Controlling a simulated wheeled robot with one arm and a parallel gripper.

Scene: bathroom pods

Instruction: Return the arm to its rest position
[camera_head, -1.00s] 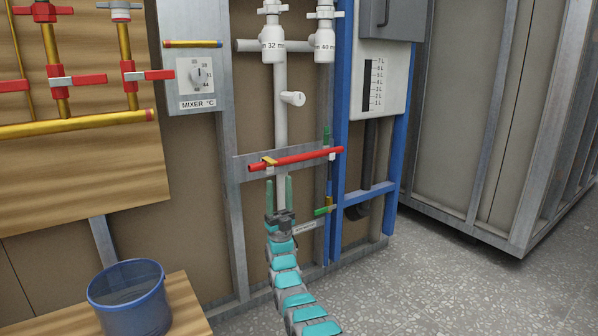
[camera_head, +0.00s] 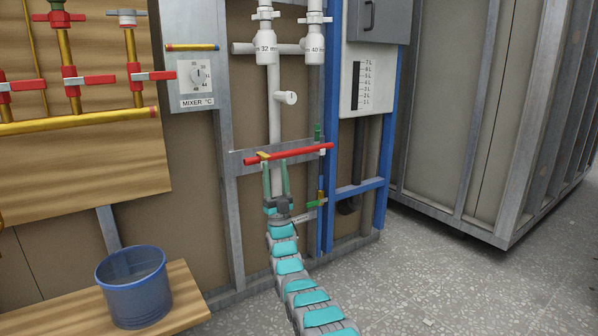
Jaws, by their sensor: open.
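My gripper (camera_head: 276,181) is at the end of my teal and grey arm, in the lower middle of the head view. Its two green fingers point up and stand apart, with nothing seen between them but the white pipe behind. The fingertips are just below or in front of the red horizontal pipe (camera_head: 290,153); I cannot tell whether they touch it. My arm stretches forward from the bottom edge of the view toward the wall frame.
A blue bucket (camera_head: 134,290) stands on a wooden bench (camera_head: 190,292) at lower left. Red-handled valves (camera_head: 86,80) and a mixer dial (camera_head: 197,76) are on the left. Blue posts (camera_head: 388,130) stand right of my gripper. Speckled floor (camera_head: 420,285) is clear at lower right.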

